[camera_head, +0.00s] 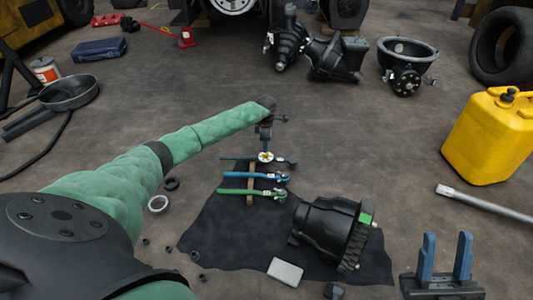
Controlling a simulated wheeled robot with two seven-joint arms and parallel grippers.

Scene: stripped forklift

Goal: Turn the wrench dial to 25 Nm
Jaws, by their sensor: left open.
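Three wrenches lie side by side across a small wooden block (250,199) on a dark cloth (215,232): a dark one (235,157) at the back, a blue one (235,174) in the middle and a green one (232,191) in front. A round white and yellow dial-like disc (265,157) shows at the dark wrench. Its markings are too small to read. My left gripper (265,146) is open, pointing down just above the disc; I cannot tell whether it touches. My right gripper (447,258) is open and empty at the lower right, away from the wrenches.
A black geared housing (325,226) and a pale flat block (285,272) lie on the cloth. A yellow canister (490,137) and a metal bar (485,204) are at the right. Black machine parts (338,57) stand behind. Bare floor lies between.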

